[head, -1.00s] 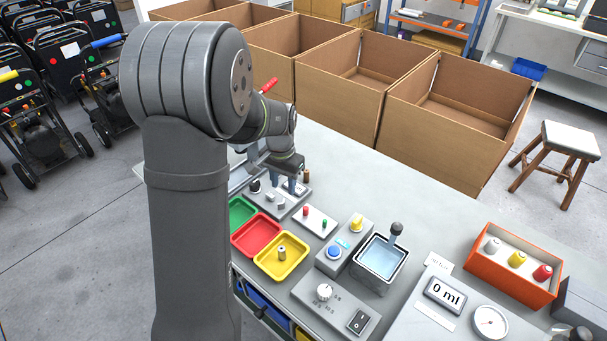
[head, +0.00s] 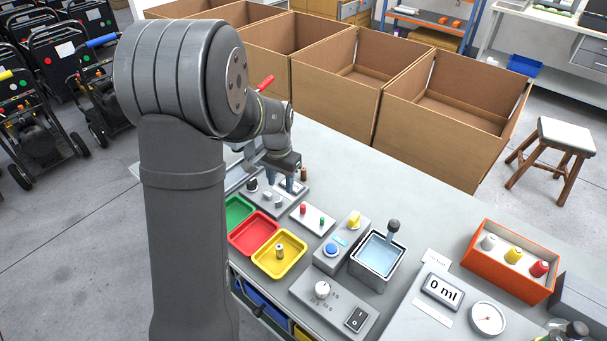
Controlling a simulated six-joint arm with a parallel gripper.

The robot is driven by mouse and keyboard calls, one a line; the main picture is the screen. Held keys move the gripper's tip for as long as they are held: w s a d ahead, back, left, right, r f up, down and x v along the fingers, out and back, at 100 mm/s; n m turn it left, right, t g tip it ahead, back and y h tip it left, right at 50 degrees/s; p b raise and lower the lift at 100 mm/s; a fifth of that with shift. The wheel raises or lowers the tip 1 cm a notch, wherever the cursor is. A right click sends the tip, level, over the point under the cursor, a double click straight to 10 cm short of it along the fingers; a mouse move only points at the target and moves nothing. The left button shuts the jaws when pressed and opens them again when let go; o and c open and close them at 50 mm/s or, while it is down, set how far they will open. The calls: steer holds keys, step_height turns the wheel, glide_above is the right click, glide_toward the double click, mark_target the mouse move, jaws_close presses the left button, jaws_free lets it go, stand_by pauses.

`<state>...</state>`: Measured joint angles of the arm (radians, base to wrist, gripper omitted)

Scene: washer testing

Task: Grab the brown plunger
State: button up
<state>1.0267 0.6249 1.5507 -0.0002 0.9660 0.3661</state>
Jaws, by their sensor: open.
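The brown plunger (head: 303,174) is a small upright brown cylinder at the back end of the grey block (head: 299,189) on the bench. My gripper (head: 278,181) points down over this block, just left of the plunger in the head view. Its fingers are apart and I see nothing held between them. The plunger stands outside the fingers, close to the right one; whether they touch is too small to tell. Part of the block is hidden behind the fingers.
Grey and dark knobs (head: 267,195) stand on the block below my gripper. Cardboard boxes (head: 335,90) line the bench's far side.

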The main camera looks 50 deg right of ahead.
steer(key=n+t+h, duration=0.2)
steer(key=n+h, duration=0.2)
steer(key=n, duration=0.1)
glide_toward(303, 170)
steer(key=shift+t, duration=0.3)
steer(key=shift+s+x, duration=0.15)
steer(key=shift+x, duration=2.25)
steer(key=shift+s+x, duration=0.1)
steer(key=shift+x, duration=2.3)
jaws_close()
